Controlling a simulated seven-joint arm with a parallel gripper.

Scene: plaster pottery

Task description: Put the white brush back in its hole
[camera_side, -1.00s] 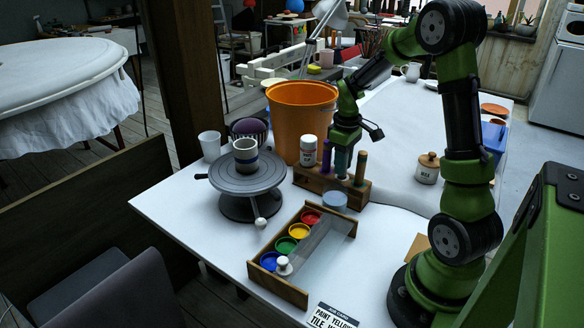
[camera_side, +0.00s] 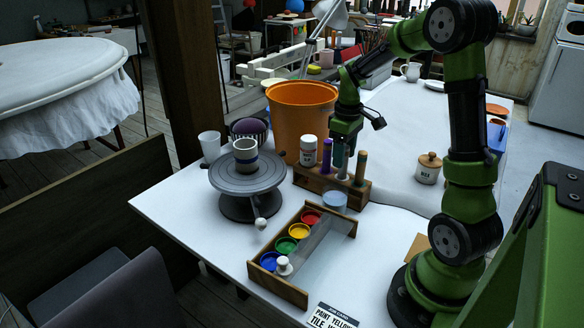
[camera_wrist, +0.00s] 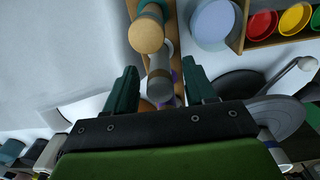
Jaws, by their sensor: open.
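The wooden rack (camera_side: 314,184) stands on the white table with upright handled tools in it. A purple handle (camera_side: 326,155) is at its left and a tan-topped handle (camera_side: 361,166) at its right. The pale white-grey brush (camera_wrist: 160,75) stands upright between them, in the rack's middle position; its lower end is hidden. It shows partly in the side view (camera_side: 342,174). My gripper (camera_wrist: 161,90) is above the rack, with its dark teal fingers apart on either side of the brush, and a gap shows on both sides. In the side view my gripper (camera_side: 341,155) partly hides the brush.
A paint tray (camera_side: 330,255) with colored pots lies in front. A turntable (camera_side: 247,178) with a cup is left. The table right of the rack is clear up to a lidded jar (camera_side: 428,172).

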